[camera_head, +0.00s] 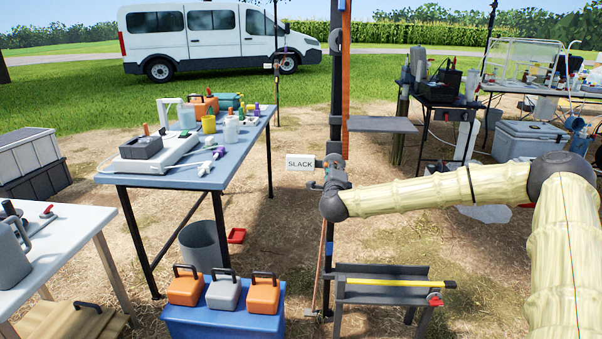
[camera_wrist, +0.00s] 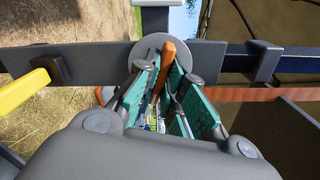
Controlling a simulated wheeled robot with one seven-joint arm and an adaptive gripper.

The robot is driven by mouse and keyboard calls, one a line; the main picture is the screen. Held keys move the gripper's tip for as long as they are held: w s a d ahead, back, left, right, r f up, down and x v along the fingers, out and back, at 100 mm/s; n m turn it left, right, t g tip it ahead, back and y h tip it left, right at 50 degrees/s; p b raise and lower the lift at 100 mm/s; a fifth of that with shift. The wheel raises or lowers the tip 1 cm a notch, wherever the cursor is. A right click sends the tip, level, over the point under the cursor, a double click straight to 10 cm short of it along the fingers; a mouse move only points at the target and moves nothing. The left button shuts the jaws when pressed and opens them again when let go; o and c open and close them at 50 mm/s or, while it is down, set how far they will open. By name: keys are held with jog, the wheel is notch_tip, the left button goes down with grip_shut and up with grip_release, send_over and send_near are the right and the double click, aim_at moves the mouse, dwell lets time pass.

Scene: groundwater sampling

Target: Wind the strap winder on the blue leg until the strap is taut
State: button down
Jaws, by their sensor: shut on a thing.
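The dark upright leg (camera_head: 335,110) stands in the middle of the head view, with a small blue band (camera_head: 329,248) low on it. An orange strap (camera_head: 346,70) runs along its right side; the strap also crosses the wrist view (camera_wrist: 250,95). A white sign (camera_head: 300,162) beside the leg reads "SLACK". My gripper (camera_head: 331,172) is at the leg, at the sign's height, and hides most of the winder there. In the wrist view, my gripper's teal-padded fingers (camera_wrist: 162,95) are shut on the winder's orange-brown handle (camera_wrist: 169,60), in front of its round grey disc (camera_wrist: 152,47).
A blue-topped table (camera_head: 190,180) with sampling gear stands left. A blue box (camera_head: 225,322) carrying small cases and a low bench (camera_head: 385,292) with a yellow bar stand near the leg's foot.

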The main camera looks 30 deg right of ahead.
jog(key=m+b, duration=0.1)
jog(key=b, duration=0.1)
jog(key=m+b, duration=0.1)
jog(key=m, duration=0.1)
jog(key=shift+f+b, duration=0.25)
jog(key=shift+b, duration=0.15)
jog(key=c, duration=1.5)
grip_release()
jog(key=shift+o, duration=0.3)
jog(key=shift+r, duration=0.15)
jog(key=v, duration=1.2)
